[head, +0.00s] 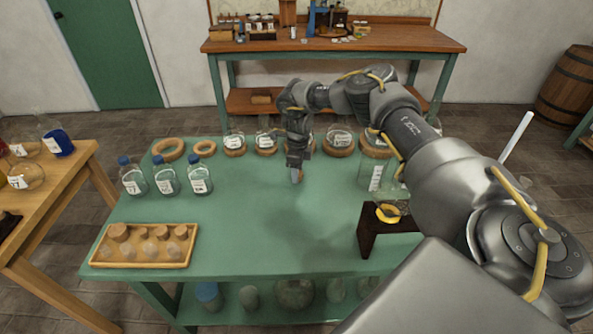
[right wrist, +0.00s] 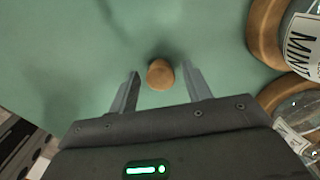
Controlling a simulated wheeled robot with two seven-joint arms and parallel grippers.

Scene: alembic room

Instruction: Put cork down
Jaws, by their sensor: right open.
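The cork (right wrist: 160,74) is a small brown stopper in the right wrist view. It appears to stand on the green tabletop (right wrist: 75,50), between and slightly beyond the fingertips. My right gripper (right wrist: 160,92) is open, with a visible gap between each finger and the cork. In the head view my right gripper (head: 296,172) points down over the middle of the green table (head: 250,235). A small orange-brown bit of the cork (head: 300,175) shows at its fingertips. My left gripper is not in view.
Round flasks on cork rings (head: 340,142) line the table's back edge. Blue-capped bottles (head: 166,182) stand at left. A wooden tray (head: 145,262) holds corks and glass stoppers at front left. A dark stand (head: 369,236) is at right. The table's front middle is clear.

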